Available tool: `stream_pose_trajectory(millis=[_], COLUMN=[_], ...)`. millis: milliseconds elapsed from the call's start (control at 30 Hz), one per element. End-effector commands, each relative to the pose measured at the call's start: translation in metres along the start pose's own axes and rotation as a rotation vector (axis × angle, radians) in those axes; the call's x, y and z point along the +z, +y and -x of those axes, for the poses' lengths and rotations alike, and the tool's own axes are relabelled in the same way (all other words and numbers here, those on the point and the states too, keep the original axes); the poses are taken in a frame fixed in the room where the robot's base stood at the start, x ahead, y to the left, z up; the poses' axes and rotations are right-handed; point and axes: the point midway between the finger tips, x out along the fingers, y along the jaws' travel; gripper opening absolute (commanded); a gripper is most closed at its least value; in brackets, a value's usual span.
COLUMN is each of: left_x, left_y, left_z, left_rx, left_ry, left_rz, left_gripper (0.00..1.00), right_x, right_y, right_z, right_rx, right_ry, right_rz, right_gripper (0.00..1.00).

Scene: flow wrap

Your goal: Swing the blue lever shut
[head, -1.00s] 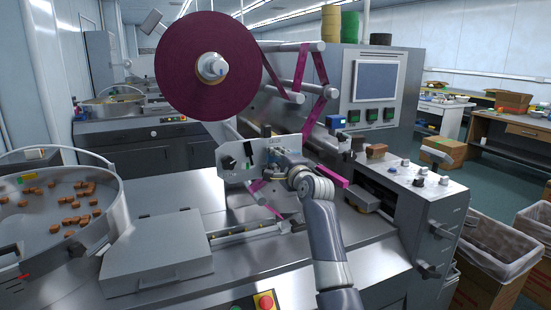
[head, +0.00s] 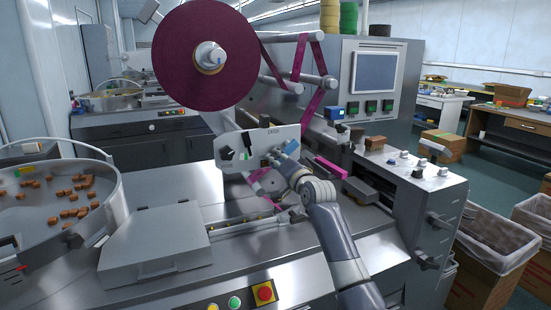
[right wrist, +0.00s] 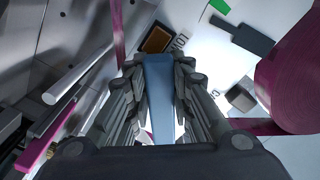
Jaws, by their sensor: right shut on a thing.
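The blue lever (right wrist: 158,90) lies between the fingers of my right gripper in the right wrist view. In the head view a small part of the blue lever (head: 291,147) shows at the right end of the pale control plate (head: 258,140). My right gripper (head: 282,157) is shut on the lever, in front of that plate; it also shows in the right wrist view (right wrist: 160,72). The lever's pivot is largely hidden by the fingers. My left gripper is not in view.
A large maroon film roll (head: 207,45) hangs above the plate, with film strands running right over rollers. A round pan (head: 105,205) of brown pieces stands left. A grey cabinet with a screen (head: 377,77) stands behind right. Cardboard bins (head: 494,245) stand at right.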

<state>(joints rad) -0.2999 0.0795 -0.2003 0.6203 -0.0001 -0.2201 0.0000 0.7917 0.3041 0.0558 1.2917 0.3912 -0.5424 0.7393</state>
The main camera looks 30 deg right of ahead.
Motion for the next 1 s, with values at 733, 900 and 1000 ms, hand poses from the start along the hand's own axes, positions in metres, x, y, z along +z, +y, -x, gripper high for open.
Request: stream_pose_trajectory(millis=[733,900,1000], left_x=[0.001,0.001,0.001], left_y=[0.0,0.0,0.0], left_z=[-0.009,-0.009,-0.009], left_rx=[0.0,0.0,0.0], left_ry=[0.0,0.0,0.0], left_rz=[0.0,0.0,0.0], left_gripper=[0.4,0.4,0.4], right_x=[-0.007,-0.008,-0.008], right_y=[0.031,0.032,0.033], right_z=[0.0,0.0,0.0], right_rx=[0.003,0.002,0.002], right_ry=[-0.002,-0.003,-0.003], right_rz=[0.527,0.56,0.569], right_gripper=[0.0,0.0,0.0])
